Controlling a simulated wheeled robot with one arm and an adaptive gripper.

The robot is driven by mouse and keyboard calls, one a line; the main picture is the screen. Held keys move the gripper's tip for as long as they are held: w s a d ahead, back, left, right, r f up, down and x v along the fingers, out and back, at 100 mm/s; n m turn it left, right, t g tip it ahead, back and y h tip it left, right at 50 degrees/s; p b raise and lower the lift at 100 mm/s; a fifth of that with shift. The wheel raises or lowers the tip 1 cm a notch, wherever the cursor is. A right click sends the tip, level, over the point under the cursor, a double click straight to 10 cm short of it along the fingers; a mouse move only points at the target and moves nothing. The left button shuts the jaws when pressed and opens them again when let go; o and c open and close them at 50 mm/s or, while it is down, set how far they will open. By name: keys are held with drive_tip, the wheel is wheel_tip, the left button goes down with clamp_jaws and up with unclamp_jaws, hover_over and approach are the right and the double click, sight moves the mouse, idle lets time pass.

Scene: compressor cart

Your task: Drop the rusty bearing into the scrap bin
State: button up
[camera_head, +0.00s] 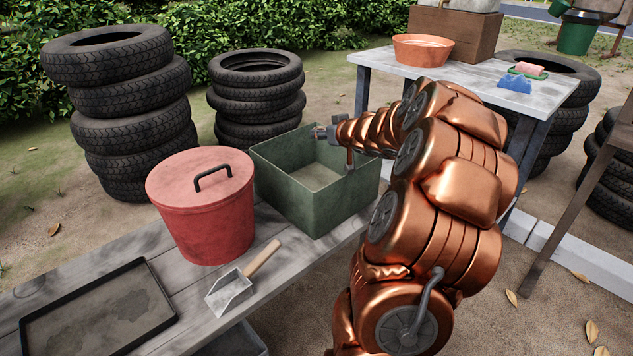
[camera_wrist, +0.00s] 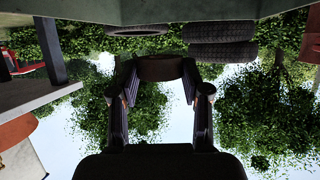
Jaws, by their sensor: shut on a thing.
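The scrap bin (camera_head: 285,194) looks to be the green, open-topped box on the grey bench, with its floor showing bare. My gripper (camera_head: 322,133) is at the bin's back rim, at about rim height. Whether it is over the opening or just behind the rim is hard to tell. In the wrist view my gripper (camera_wrist: 160,82) has its two fingers closed on the sides of a dark brown, round piece, the rusty bearing (camera_wrist: 160,67). A green wall of the bin (camera_wrist: 160,12) fills the top of that view. The bearing is too small to make out clearly in the head view.
A red lidded bucket (camera_head: 203,212) stands left of the bin. A scoop (camera_head: 232,290) and a black-rimmed tray (camera_head: 100,312) lie on the bench (camera_head: 190,318). Tyre stacks (camera_head: 130,110) stand behind. A second table (camera_head: 465,82) with a terracotta bowl (camera_head: 423,50) is at the back right.

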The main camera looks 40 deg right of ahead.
drive_tip(key=o, duration=1.3)
drive_tip(key=shift+v, duration=6.05)
drive_tip(key=a+r+m+g+h+p, duration=0.15)
drive_tip(key=a+r+p, duration=0.25)
drive_tip(key=r+p, duration=0.4)
drive_tip(key=a+r+g+h+p, duration=0.2)
drive_tip(key=a+r+g+p, duration=0.15)
drive_tip(key=r+p, duration=0.5)
drive_tip(key=s+a+r+n+g+y+p, duration=0.1)
drive_tip(key=s+a+r+g+y+p, duration=0.1)
drive_tip(key=s+a+p, duration=0.5)
drive_tip(key=s+a+r+n+g+y+p, duration=0.2)
drive_tip(key=s+a+r+g+p, duration=0.2)
drive_tip(key=a, duration=1.1)
drive_tip(key=s+a+r+n+g+y+p, duration=0.1)
drive_tip(key=s+a+r+g+y+p, duration=0.2)
drive_tip(key=s+a+p, duration=0.7)
drive_tip(key=shift+s+a+n+g, duration=0.1)
drive_tip(key=shift+s+a+g, duration=0.1)
drive_tip(key=shift+s, duration=0.7)
drive_tip(key=shift+s+a+n+g, duration=0.1)
drive_tip(key=shift+s+a, duration=0.1)
drive_tip(key=shift+s, duration=0.65)
drive_tip(key=shift+s+a+n+g, duration=0.1)
drive_tip(key=shift+s+a, duration=0.1)
drive_tip(key=shift+s, duration=0.7)
